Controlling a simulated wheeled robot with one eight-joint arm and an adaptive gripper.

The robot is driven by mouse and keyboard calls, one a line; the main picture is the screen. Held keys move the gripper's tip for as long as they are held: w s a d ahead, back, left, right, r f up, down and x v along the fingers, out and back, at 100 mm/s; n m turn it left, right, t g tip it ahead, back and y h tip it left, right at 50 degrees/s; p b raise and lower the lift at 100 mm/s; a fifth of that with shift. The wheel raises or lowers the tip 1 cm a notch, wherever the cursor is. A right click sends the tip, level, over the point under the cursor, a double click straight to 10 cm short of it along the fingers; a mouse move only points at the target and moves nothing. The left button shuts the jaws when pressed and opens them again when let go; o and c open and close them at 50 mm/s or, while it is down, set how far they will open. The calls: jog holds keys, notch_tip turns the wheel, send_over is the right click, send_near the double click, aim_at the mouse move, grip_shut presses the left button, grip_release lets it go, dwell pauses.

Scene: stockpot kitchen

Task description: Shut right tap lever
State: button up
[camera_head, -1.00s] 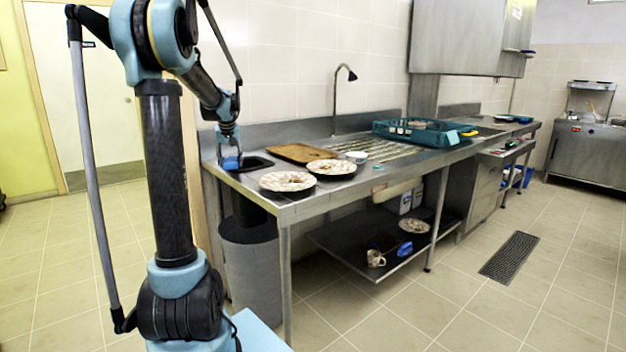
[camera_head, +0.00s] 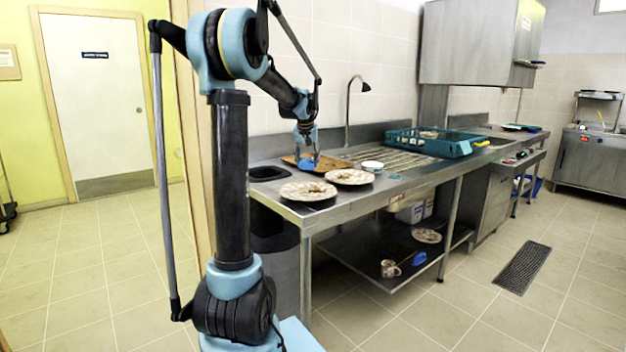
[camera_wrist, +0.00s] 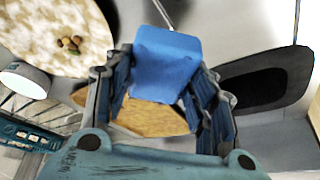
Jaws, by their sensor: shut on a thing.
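The tap (camera_head: 350,112) is a thin, tall spout with a dark head, standing at the back of the steel counter. I cannot make out its right lever in either view. My gripper (camera_head: 307,156) is low over the counter's left part, in front of and left of the tap. In the wrist view my gripper (camera_wrist: 163,95) has its fingers on both sides of a flat blue piece (camera_wrist: 167,62) and is shut on it. The blue piece also shows in the head view (camera_head: 307,166). It is apart from the tap.
A brown tray (camera_head: 331,160) lies behind my gripper. Two food-stained plates, the near one (camera_head: 308,191) and the far one (camera_head: 349,177), lie at the front edge. A dark opening (camera_head: 268,173) is at the left. A white bowl (camera_head: 372,166) and teal crate (camera_head: 431,143) stand right.

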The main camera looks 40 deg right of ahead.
jog(key=shift+f, duration=3.05)
jog(key=o, duration=0.9)
jog(key=shift+o, duration=0.2)
